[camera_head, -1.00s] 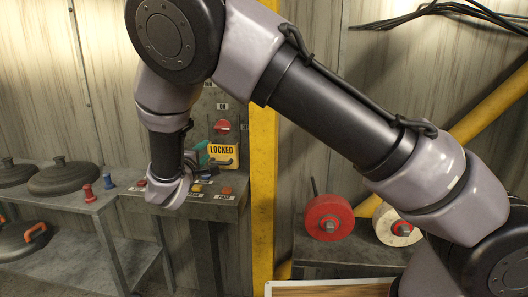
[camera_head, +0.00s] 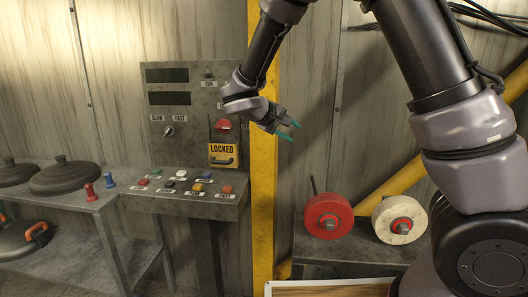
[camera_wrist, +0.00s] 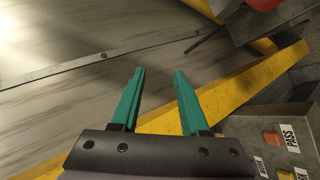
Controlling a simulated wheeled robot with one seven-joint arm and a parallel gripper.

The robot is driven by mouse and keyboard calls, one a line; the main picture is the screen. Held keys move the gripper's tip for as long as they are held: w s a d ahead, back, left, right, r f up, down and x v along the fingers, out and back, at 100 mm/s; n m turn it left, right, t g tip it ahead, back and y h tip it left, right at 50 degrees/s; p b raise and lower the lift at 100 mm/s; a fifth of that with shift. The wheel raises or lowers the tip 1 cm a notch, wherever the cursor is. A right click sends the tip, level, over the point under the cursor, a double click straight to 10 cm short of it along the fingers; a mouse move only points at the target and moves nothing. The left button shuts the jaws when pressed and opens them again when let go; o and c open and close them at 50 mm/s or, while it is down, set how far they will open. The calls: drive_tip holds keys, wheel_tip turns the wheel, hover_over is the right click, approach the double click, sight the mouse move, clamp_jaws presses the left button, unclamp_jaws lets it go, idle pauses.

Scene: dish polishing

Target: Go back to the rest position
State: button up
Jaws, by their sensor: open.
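My gripper (camera_head: 291,131) has green fingers and is open and empty. In the head view it hangs in the air in front of the yellow post, above the red polishing wheel and to the right of the control panel. In the wrist view the two fingers of my gripper (camera_wrist: 160,98) stand apart with nothing between them, and the yellow post (camera_wrist: 235,90) runs behind them.
The control panel (camera_head: 160,205) has several coloured buttons, a knob and a yellow LOCKED tag (camera_head: 222,155). A red wheel (camera_head: 328,215) and a white wheel (camera_head: 391,222) sit lower right. Dark lids (camera_head: 65,179) lie on a grey shelf at left.

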drive_tip(key=s+d+r+m+g+y, duration=0.45)
drive_tip(key=s+d, duration=0.45)
drive_tip(key=d, duration=0.5)
drive_tip(key=s+d+r+m+t+y, duration=0.1)
drive_tip(key=s+r+m+y, duration=0.1)
drive_tip(key=s, duration=0.5)
drive_tip(key=s+d+r+m+t+y, duration=0.1)
drive_tip(key=s+r+m+t+y, duration=0.1)
drive_tip(key=s+r, duration=0.5)
drive_tip(key=shift+s+d+m+y, duration=0.4)
drive_tip(key=shift+m+y, duration=0.45)
drive_tip(key=shift+m, duration=0.4)
drive_tip(key=shift+r+t, duration=0.1)
drive_tip(key=shift+t, duration=0.15)
